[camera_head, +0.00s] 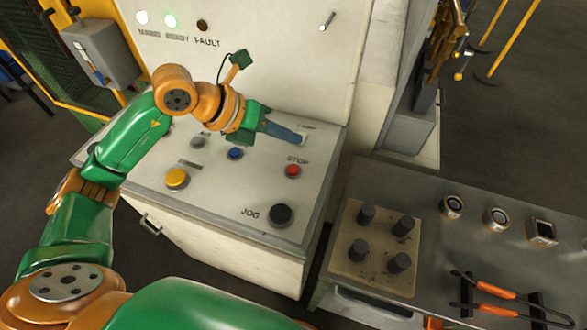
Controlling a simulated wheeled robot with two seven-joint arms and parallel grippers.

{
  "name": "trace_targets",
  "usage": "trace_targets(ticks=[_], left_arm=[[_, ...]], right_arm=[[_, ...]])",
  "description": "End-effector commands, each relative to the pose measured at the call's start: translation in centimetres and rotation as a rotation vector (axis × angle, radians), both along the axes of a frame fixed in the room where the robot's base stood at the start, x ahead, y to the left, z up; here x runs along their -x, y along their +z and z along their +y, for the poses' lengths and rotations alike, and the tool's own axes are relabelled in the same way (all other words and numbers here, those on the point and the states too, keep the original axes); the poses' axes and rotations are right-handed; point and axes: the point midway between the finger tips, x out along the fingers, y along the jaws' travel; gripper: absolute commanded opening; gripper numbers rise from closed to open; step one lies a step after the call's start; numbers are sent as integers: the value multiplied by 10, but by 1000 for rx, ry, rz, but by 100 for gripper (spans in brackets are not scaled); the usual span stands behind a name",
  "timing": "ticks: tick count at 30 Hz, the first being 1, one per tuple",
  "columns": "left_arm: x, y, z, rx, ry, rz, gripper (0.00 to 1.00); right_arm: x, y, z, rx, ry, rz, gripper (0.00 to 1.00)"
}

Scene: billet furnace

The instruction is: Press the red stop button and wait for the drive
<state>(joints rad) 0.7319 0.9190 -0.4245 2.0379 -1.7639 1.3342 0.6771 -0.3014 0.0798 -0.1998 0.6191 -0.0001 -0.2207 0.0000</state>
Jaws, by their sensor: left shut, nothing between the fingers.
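The red stop button (292,171) sits on the sloping top of the pale control desk (215,210), under the label STOP. My left arm comes in from the left and reaches over the desk. My left gripper (300,138) is shut and empty, its tip pointing right, above and beyond the red button in the picture. It is apart from the button, and its exact height over the panel is hard to tell. My right gripper does not show.
The desk also bears a yellow button (177,178), a blue button (235,153), a grey button (197,142) and a black JOG button (280,215). A grey bench (420,200) with pegs, rings and tongs stands right.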

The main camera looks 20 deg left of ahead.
Motion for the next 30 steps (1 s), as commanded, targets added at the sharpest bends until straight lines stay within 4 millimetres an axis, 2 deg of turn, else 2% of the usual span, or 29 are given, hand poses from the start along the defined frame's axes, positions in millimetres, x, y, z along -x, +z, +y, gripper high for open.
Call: trace_targets(ticks=[1,3,12,30], left_arm=[[0,-13,0,0,0,1,0],[0,-24,0,1,0,1,0],[0,-66,0,0,0,-1,0],[0,-68,0,0,0,0,0]], right_arm=[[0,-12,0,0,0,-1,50],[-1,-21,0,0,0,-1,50],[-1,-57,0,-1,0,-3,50],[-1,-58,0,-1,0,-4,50]])
